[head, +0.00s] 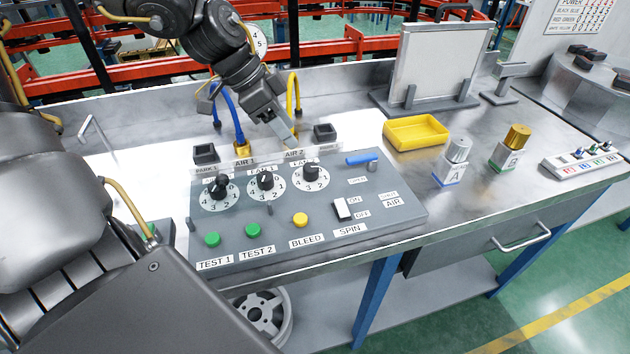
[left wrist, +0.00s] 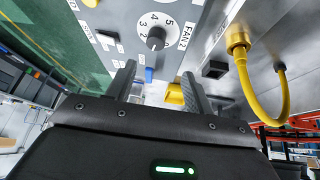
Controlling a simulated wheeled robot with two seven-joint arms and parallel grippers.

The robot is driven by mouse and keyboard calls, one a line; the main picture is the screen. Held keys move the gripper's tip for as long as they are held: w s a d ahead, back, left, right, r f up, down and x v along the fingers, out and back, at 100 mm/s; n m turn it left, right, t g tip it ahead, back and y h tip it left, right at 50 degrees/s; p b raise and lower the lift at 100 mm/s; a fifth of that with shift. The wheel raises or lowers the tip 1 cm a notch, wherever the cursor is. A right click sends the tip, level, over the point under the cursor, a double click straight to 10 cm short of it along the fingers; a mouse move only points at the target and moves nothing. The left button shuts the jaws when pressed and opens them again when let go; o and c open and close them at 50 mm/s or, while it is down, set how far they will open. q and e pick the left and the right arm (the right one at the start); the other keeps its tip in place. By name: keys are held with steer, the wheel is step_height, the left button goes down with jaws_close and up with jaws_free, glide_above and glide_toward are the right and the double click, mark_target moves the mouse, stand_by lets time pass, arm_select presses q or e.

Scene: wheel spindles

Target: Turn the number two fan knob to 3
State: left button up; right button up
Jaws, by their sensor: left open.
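The grey control panel (head: 283,225) lies on the workbench with three black knobs on white numbered dials along its back half. The right-hand knob (head: 311,173) is the fan 2 knob; in the left wrist view the same knob (left wrist: 156,39) sits beside its "FAN 2" label. I cannot tell for sure which number it points to. My left gripper (head: 291,142) reaches down over the panel's back edge by the AIR 2 label, behind and above that knob. My right gripper is not in view.
Left of it are the middle knob (head: 265,181) and left knob (head: 217,188). A blue handle (head: 361,159) and a white rocker switch (head: 342,209) are to the right. Yellow (head: 293,92) and blue (head: 229,115) hoses stand behind. A yellow tray (head: 416,133) stands farther right.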

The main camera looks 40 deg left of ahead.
mark_target(310, 167)
arm_select(q)
steer(key=shift+g+y, duration=0.3)
steer(key=shift+y, duration=0.4)
steer(key=x, duration=0.5)
steer(key=d+b+x, duration=0.1)
steer(key=x, duration=0.2)
steer(key=shift+s+d, duration=0.15)
steer(key=shift+s, duration=0.2)
steer(key=shift+w+d+f, duration=0.2)
steer(key=shift+d+f, duration=0.1)
steer(key=shift+f, duration=0.15)
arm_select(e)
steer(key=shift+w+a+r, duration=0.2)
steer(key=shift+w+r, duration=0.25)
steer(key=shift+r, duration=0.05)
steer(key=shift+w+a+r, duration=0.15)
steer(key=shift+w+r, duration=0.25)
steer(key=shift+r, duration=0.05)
arm_select(q)
steer(key=shift+c, duration=0.4)
steer(key=c, duration=0.9)
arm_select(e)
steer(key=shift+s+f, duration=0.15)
